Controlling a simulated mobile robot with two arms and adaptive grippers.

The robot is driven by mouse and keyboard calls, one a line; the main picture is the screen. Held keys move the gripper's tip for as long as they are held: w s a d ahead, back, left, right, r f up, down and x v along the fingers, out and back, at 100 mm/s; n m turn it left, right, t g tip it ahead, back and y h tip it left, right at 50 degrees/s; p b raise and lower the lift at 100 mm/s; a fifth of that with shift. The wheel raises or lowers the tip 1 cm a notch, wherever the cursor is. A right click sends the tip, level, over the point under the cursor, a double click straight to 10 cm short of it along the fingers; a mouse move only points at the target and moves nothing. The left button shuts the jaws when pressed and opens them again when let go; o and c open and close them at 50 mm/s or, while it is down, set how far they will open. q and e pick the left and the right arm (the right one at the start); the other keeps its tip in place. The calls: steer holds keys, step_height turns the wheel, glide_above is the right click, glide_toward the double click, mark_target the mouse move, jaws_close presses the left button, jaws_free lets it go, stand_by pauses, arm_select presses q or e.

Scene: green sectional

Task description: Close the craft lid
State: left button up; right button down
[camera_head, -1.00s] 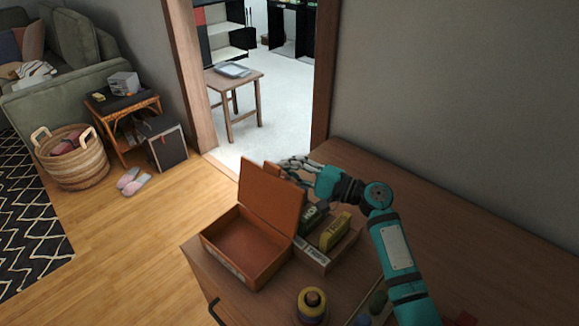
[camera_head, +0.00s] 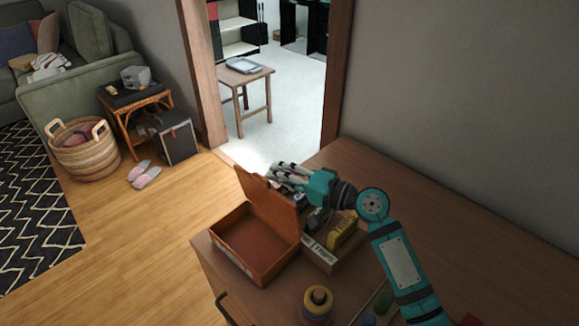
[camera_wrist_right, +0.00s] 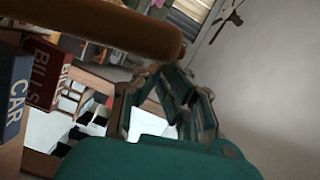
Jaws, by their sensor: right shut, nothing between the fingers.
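The orange-brown craft box (camera_head: 256,245) sits near the left edge of the wooden cabinet top. Its lid (camera_head: 267,205) stands open and tilted up at the back right side of the box. My right gripper (camera_head: 277,174) is shut and empty, just behind the lid's upper edge; in the head view I cannot tell whether it touches. In the right wrist view the fingers (camera_wrist_right: 172,88) reach forward, and a brown edge, likely the lid (camera_wrist_right: 110,25), crosses the top left close by. My left gripper is not in view.
A tray (camera_head: 322,258) of labelled blocks, one yellow (camera_head: 343,231), stands right of the box under my right arm. A yellow jar (camera_head: 318,303) stands nearer.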

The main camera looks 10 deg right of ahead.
steer(key=s+a+f+n+h+p, duration=0.4)
steer(key=s+a+f+n, duration=0.5)
steer(key=a+f+n, duration=0.3)
steer(key=shift+s+a+t+p, duration=0.15)
steer(key=shift+a+t+p, duration=0.2)
steer(key=shift+p, duration=0.25)
steer(key=shift+r, duration=0.1)
stand_by(0.4)
steer(key=s+d+r+p, duration=0.2)
steer(key=s+d+r, duration=0.3)
steer(key=s, duration=0.3)
steer(key=shift+d+r+p, duration=0.3)
steer(key=shift+d+r, duration=0.1)
steer(key=shift+r, duration=0.25)
